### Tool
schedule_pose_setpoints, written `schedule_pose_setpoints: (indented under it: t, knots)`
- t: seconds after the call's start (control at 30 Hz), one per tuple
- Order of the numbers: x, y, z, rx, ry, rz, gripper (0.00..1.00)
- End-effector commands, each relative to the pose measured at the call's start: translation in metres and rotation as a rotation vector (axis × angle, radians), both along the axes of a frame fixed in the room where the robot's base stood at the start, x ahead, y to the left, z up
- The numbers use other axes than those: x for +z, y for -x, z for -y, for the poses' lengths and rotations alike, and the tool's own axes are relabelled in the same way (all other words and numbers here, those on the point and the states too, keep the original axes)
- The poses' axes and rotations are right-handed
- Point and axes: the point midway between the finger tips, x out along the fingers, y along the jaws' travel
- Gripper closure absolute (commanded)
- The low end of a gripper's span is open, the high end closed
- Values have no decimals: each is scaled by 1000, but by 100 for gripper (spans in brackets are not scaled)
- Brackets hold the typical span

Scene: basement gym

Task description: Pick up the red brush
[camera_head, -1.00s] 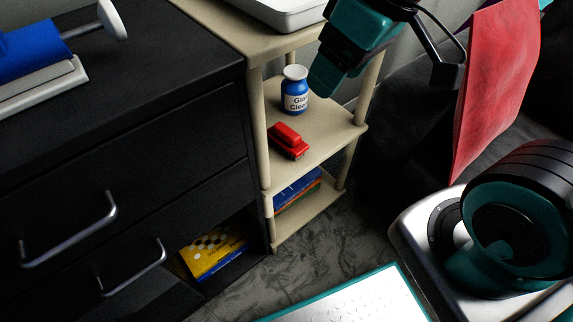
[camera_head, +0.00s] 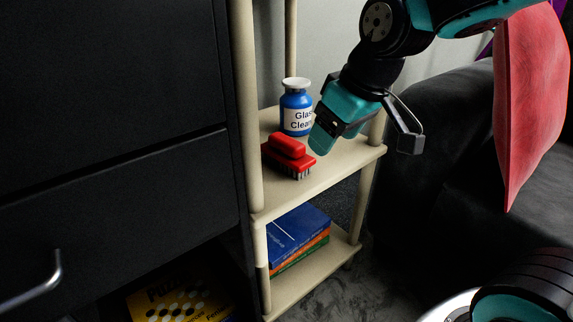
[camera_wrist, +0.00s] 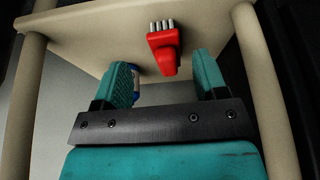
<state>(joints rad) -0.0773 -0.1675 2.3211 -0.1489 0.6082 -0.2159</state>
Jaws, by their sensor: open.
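The red brush (camera_head: 287,157) lies on the middle shelf of the beige rack, its bristles facing down. In the wrist view the red brush (camera_wrist: 164,50) shows ahead of my jaws and between their lines, with pale bristles at its far side. My gripper (camera_head: 328,137) is beside the brush, to its right in the head view, and looks close to it. In the wrist view my gripper (camera_wrist: 165,80) has its two teal fingers wide apart with nothing between them. Contact with the brush is not visible.
A blue glass cleaner bottle (camera_head: 296,106) stands just behind the brush on the beige shelf (camera_head: 340,160). Rack posts (camera_head: 250,120) stand left and right. Books (camera_head: 295,235) lie on the lower shelf. A black drawer cabinet (camera_head: 110,130) is at left, a black sofa (camera_head: 440,150) at right.

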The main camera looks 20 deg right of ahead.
Motion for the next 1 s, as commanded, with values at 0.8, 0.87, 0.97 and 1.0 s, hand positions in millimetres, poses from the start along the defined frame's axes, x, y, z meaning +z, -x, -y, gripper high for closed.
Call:
schedule_pose_setpoints:
  t: [0.8,0.87,0.97,1.0]
  knots:
    - [-36,-88,-38,0,0,-3,34]
    - [-44,-92,-39,0,0,-1,34]
    - [-49,-95,-41,0,0,0,34]
    - [-48,-96,-41,0,0,0,34]
